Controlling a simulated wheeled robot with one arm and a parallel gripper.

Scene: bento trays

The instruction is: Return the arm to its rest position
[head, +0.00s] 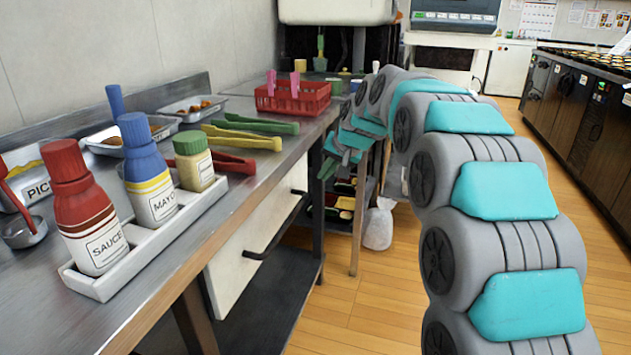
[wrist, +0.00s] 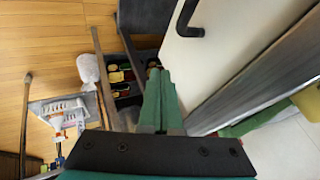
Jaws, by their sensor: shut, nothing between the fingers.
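My arm arches from the lower right of the head view over the aisle and bends down beside the counter's far end. My gripper (wrist: 159,75) shows in the wrist view with its two green fingers together and nothing between them. In the head view its end (head: 330,165) is small and partly hidden by my own arm links, close to the counter edge. It hangs over the floor side of the counter, apart from the objects on top.
The steel counter (head: 255,190) holds a white tray (head: 110,285) with sauce bottles, green tongs (head: 262,124), red tongs (head: 228,162) and a red basket (head: 292,98). A white bag (head: 377,228) and a wooden post (head: 360,220) stand below my arm. Wooden floor lies open at right.

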